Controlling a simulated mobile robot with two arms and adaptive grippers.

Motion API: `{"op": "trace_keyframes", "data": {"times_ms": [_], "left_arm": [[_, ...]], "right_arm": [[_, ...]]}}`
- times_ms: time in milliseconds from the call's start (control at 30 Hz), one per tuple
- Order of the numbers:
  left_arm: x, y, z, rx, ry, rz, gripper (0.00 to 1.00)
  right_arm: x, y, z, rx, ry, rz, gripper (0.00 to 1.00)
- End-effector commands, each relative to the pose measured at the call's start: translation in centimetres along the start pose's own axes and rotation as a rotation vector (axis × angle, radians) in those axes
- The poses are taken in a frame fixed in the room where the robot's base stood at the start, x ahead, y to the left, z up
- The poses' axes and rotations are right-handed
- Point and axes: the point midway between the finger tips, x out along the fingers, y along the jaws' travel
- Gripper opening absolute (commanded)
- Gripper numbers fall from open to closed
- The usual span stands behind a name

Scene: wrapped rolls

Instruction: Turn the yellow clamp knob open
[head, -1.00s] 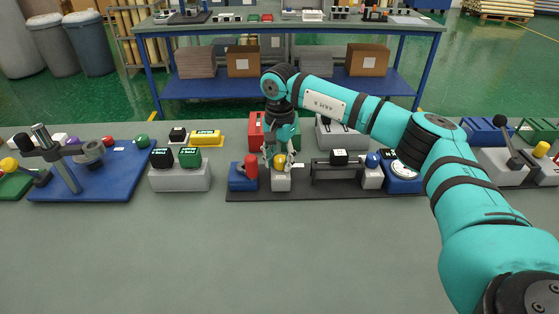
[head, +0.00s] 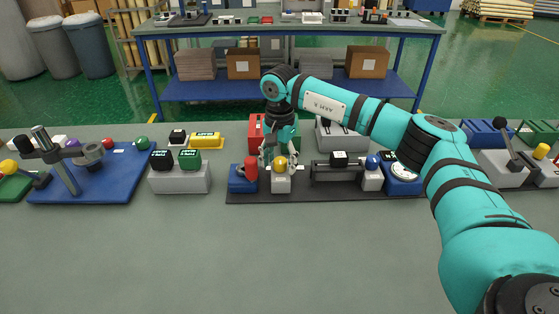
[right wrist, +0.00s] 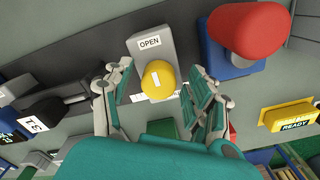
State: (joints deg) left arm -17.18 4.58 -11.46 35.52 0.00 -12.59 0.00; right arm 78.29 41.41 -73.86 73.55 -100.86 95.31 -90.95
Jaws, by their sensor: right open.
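The yellow clamp knob (head: 281,164) is a round ball-like knob on a light grey block (head: 281,184). In the right wrist view the yellow knob (right wrist: 158,79) carries a white mark on its top, and a plate reading OPEN (right wrist: 149,42) is on the grey block beside it. My right gripper (head: 279,160) is above and around the knob. In the right wrist view its open fingers (right wrist: 157,88) stand on either side of the knob, with a visible gap on both sides. My left gripper is not in the frames.
A red cylinder on a blue block (head: 240,184) stands close left of the knob; it also shows as a red knob (right wrist: 247,30). A grey bar fixture (head: 335,173) and a blue knob (head: 372,161) lie to the right. The table front is clear.

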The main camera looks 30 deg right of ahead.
Motion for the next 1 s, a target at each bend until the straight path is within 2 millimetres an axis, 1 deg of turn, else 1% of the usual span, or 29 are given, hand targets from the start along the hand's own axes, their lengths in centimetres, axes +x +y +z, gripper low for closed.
{"op": "trace_keyframes", "data": {"times_ms": [67, 167, 267, 500, 600, 700, 833, 1000], "left_arm": [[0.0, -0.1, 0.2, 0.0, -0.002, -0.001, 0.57], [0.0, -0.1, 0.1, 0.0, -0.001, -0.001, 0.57], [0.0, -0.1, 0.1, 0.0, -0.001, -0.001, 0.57], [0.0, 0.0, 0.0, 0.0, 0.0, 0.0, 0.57], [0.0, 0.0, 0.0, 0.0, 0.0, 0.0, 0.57], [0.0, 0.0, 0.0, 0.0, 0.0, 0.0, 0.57], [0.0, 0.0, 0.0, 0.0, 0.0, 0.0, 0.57], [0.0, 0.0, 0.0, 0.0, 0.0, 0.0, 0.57]], "right_arm": [[-0.2, 0.0, 0.0, 0.0, 0.0, 0.0, 0.57], [-1.1, 0.0, 0.0, 0.0, 0.0, -0.001, 0.57], [-2.7, -0.1, 0.0, -0.001, 0.0, -0.002, 0.57], [-8.0, -0.1, 0.0, -0.001, 0.001, -0.003, 0.57], [-9.7, -0.1, 0.0, 0.0, 0.001, -0.002, 0.57], [-11.0, -0.1, 0.0, 0.0, 0.001, -0.002, 0.57], [-11.8, 0.0, 0.0, 0.0, 0.0, -0.001, 0.57], [-12.0, 0.0, 0.0, 0.0, 0.0, 0.0, 0.57]]}}
